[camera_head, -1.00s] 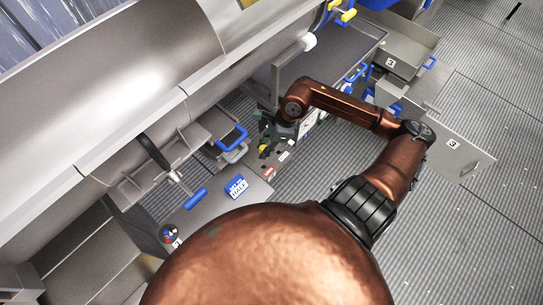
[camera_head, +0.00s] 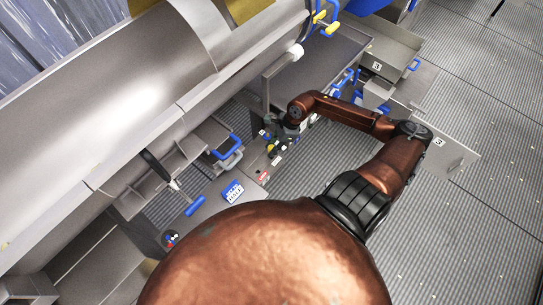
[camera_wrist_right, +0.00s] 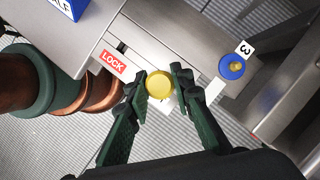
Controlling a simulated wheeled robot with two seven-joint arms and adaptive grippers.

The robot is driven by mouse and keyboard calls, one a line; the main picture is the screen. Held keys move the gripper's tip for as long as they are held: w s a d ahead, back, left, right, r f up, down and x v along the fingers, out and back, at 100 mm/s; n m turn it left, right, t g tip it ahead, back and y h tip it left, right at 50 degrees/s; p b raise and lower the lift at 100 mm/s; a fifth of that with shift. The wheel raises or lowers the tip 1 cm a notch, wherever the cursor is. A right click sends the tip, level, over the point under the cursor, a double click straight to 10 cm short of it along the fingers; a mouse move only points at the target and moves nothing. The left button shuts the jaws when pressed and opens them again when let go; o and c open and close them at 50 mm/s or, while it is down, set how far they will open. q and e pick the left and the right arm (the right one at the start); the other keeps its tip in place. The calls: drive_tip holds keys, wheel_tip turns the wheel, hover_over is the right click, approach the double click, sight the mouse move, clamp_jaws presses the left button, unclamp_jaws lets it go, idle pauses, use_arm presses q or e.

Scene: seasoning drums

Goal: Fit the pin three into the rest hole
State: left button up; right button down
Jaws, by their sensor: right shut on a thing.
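The pin, seen as a round yellow head (camera_wrist_right: 159,84), is between the dark green fingers of my right gripper (camera_wrist_right: 158,88), which are shut on it. Its shaft is hidden beneath the head. In the head view my right gripper (camera_head: 275,138) is over the grey ledge, with the yellow head small beside it. A blue ring with a brassy centre (camera_wrist_right: 232,67) lies to the right of the gripper, beside a white tag marked 3 (camera_wrist_right: 244,48). I cannot tell whether this ring is the rest hole. My left gripper is not in view.
A red LOCK label (camera_wrist_right: 112,62) is on the ledge left of the pin. A blue sign (camera_head: 233,191) and a blue handle (camera_head: 195,205) are on the near plate. The large metal drum (camera_head: 110,110) fills the left side. The ribbed floor at right is open.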

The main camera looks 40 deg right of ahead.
wheel_tip(320, 180, down, 5)
drive_tip(key=b, duration=0.2)
drive_tip(key=shift+b, duration=0.35)
drive_tip(key=shift+r, duration=0.15)
drive_tip(key=c, duration=1.7)
unclamp_jaws()
drive_tip(key=shift+r, duration=0.15)
drive_tip(key=v, duration=1.1)
drive_tip(key=shift+s+d+r+b, duration=0.1)
drive_tip(key=shift+r+b, duration=0.25)
drive_tip(key=shift+r, duration=0.05)
